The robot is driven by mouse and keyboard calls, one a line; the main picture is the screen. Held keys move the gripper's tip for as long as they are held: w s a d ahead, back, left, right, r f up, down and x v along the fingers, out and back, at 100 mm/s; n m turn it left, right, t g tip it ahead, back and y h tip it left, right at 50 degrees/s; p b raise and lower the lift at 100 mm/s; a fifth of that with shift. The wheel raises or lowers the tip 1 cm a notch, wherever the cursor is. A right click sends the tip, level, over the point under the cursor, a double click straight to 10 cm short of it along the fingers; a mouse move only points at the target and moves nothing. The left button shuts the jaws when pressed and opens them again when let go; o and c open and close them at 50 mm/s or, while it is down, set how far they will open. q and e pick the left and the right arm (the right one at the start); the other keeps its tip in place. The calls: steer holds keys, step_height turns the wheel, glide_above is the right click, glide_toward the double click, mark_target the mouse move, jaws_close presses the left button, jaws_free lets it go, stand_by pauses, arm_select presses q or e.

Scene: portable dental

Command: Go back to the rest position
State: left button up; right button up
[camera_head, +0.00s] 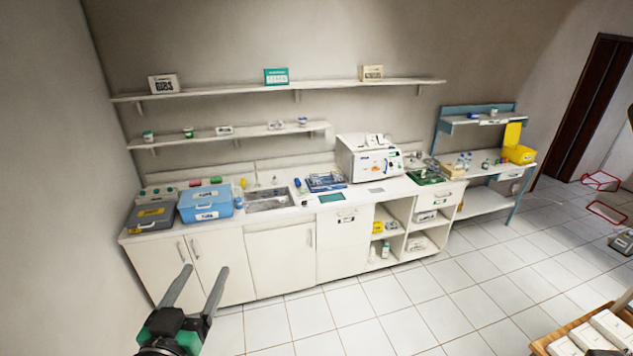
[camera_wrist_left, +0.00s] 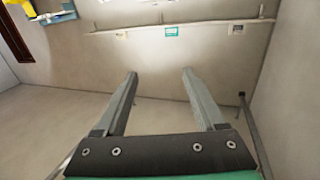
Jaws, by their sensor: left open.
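My left gripper (camera_head: 202,278) shows at the lower left of the head view, in front of the white cabinets and apart from them. Its two grey fingers are spread, with nothing between them. In the left wrist view the same gripper (camera_wrist_left: 158,82) is open and empty, with the wall and a shelf beyond its fingertips. My right gripper is not seen in either view.
A white counter (camera_head: 290,208) runs along the back wall with a blue box (camera_head: 205,203), a sink (camera_head: 268,200) and a white machine (camera_head: 368,158). Shelves (camera_head: 290,91) hang above. A wooden surface with white boxes (camera_head: 590,335) stands lower right. The tiled floor (camera_head: 400,310) between is clear.

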arm_select(q)
steer(key=s+d+r+t+h, duration=0.1)
steer(key=d+r+t, duration=0.1)
steer(key=r, duration=0.6)
steer(key=s+d+r+t, duration=0.1)
steer(key=r+t, duration=0.1)
steer(key=r, duration=0.6)
steer(key=s+d+r+t+h, duration=0.1)
steer(key=s+r+t, duration=0.2)
steer(key=s+r, duration=0.3)
steer(key=s+d+r+m+t+h+p, duration=0.1)
steer(key=s+r+t, duration=0.1)
steer(key=s+r, duration=0.5)
step_height(320, 180, up, 5)
steer(key=shift+s+d+f+t, duration=0.1)
steer(key=shift+s+d+t, duration=0.1)
steer(key=shift+t, duration=0.2)
